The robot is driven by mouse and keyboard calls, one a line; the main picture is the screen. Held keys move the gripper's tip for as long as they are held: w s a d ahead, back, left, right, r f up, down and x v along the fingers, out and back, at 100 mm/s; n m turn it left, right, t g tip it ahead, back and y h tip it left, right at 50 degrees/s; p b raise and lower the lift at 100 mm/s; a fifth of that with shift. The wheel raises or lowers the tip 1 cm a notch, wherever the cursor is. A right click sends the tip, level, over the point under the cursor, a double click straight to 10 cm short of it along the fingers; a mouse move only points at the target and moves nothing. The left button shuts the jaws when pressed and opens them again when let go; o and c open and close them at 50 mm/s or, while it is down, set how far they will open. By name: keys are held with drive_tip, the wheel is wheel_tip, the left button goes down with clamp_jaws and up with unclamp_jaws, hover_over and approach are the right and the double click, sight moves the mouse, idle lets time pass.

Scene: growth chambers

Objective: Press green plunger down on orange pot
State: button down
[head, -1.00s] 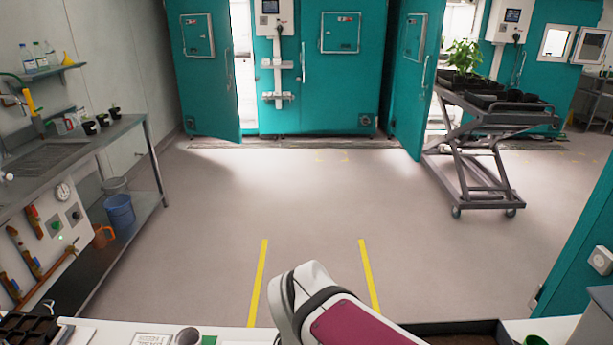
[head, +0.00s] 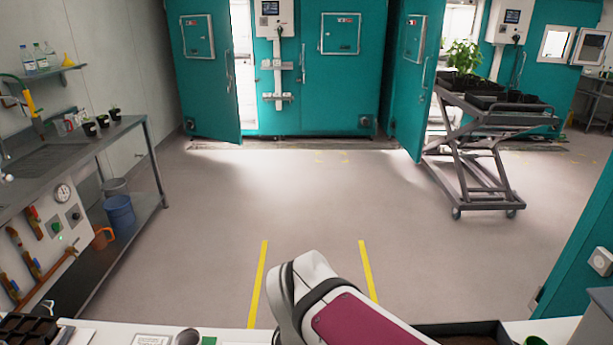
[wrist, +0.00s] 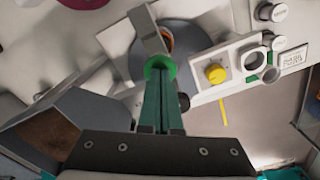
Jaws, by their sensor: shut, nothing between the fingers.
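In the wrist view my gripper (wrist: 160,84) is shut, its two dark green fingers together and empty. The green plunger (wrist: 169,62) shows as a bright green round rim right at the fingertips; whether they touch it I cannot tell. A small patch of the orange pot (wrist: 168,43) shows just beyond the plunger, within a grey round part. A grey bar (wrist: 147,27) and my fingers hide most of the pot and plunger. In the head view my gripper, the plunger and the pot are out of sight.
Beside the fingers in the wrist view is a pale panel with a yellow knob (wrist: 215,73) and several round grey fittings. A dark-walled tray of brown soil (wrist: 35,138) lies at left. In the head view, a soil tray (head: 462,332) sits on the white bench.

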wheel_tip(320, 180, up, 9)
drive_tip(key=shift+f, duration=0.2)
idle(0.3)
drive_tip(key=s+d+f+y, duration=0.1)
drive_tip(key=s+d+f, duration=0.5)
drive_tip(key=s+f, duration=0.3)
drive_tip(key=shift+s+d+f+y, duration=0.3)
drive_tip(key=shift+s+f+y, duration=0.1)
drive_tip(key=shift+f, duration=0.35)
